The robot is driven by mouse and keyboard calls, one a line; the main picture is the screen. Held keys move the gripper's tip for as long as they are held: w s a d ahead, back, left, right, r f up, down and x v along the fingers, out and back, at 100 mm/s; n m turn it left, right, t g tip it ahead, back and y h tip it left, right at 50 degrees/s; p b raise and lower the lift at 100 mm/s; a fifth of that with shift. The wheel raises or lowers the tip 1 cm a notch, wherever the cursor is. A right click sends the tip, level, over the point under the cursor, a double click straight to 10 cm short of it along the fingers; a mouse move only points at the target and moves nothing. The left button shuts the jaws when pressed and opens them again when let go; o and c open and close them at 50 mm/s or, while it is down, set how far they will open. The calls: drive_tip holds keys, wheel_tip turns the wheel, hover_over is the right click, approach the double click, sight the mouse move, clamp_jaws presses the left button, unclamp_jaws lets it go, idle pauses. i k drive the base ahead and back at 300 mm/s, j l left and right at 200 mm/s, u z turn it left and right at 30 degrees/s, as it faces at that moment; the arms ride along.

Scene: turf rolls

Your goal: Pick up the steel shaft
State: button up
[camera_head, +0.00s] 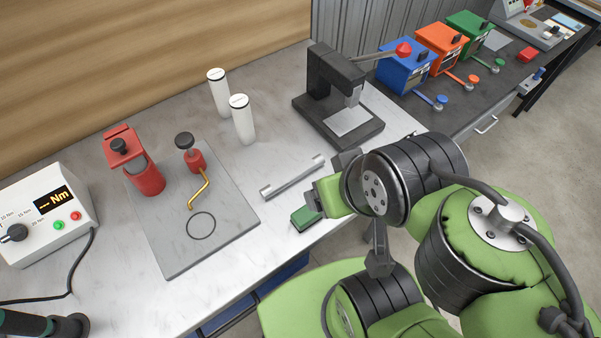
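The steel shaft (293,177) is a slim grey rod with slightly thicker ends. It lies slantwise on the pale marbled worktop, right of the grey plate and in front of the black press. My gripper (324,189) is at the worktop's front edge, just right of the shaft and close to its right end. The shaft shows along its length and appears apart from the gripper. My wrist hides much of the gripper, and its fingers are too unclear to show whether they are open or shut.
A black press (342,100) with a red-knobbed lever stands behind the shaft. Two white cylinders (242,120) stand upright behind it. Left is a grey plate (175,240) with red fixtures and a bent brass tube (199,190). Blue, orange and green boxes (440,45) stand far right.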

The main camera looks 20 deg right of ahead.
sight(274, 187)
drive_tip(key=l+u, duration=0.2)
drive_tip(key=u, duration=0.2)
drive_tip(key=l+u, duration=0.2)
drive_tip(key=u, duration=0.25)
drive_tip(key=l+u, duration=0.2)
drive_tip(key=u, duration=0.2)
drive_tip(key=k+l+u, duration=0.15)
drive_tip(key=u, duration=0.25)
